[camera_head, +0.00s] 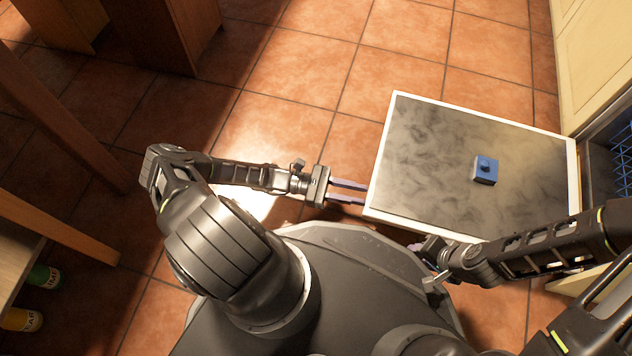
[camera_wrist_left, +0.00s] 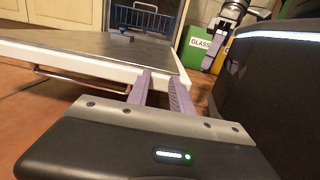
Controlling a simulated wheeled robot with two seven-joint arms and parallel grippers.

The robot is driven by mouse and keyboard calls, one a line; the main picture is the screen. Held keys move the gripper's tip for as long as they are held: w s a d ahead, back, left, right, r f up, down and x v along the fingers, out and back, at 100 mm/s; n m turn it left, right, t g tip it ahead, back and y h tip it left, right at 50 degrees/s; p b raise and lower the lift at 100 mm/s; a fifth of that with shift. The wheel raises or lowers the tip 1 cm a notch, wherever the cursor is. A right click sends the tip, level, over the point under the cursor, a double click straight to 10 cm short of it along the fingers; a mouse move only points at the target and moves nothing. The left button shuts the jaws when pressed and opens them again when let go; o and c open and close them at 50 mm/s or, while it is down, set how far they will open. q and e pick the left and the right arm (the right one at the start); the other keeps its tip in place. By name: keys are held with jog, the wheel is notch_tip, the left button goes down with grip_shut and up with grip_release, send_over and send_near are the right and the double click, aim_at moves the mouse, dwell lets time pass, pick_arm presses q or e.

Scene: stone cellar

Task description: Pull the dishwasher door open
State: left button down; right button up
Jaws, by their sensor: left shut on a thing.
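The dishwasher door (camera_head: 430,150) is folded down and lies roughly level, its dark inner face up inside a white rim, with a small blue-and-grey block on it. In the left wrist view the door (camera_wrist_left: 95,48) shows from its outer edge, with a bar handle (camera_wrist_left: 75,80) under it. My left gripper (camera_head: 366,194) is at the door's left edge, near its lower corner, shut on the door; the exact contact is hard to see. My right gripper (camera_head: 432,252) is beside the door's lower edge; its jaws are too unclear to read.
The dishwasher's opening with a blue rack (camera_head: 622,160) is at the right, beside a cream cabinet (camera_head: 595,55). Wooden furniture (camera_head: 50,110) stands at the left. Tiled floor (camera_head: 300,75) is clear beyond the door. A green GLASS bin (camera_wrist_left: 196,45) shows in the left wrist view.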

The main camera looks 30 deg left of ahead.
pick_arm(q)
jog(key=shift+y, duration=0.5)
jog(key=a+f, duration=0.2)
jog(key=a, duration=0.1)
jog(key=a+f, duration=0.2)
jog(key=s+a+f, duration=0.1)
jog(key=a+f, duration=0.1)
jog(key=a, duration=0.1)
jog(key=shift+s+a, duration=0.1)
jog(key=shift+a, duration=0.2)
jog(key=shift+s+a, duration=0.2)
jog(key=shift+a, duration=0.3)
jog(key=c, duration=2.2)
grip_release()
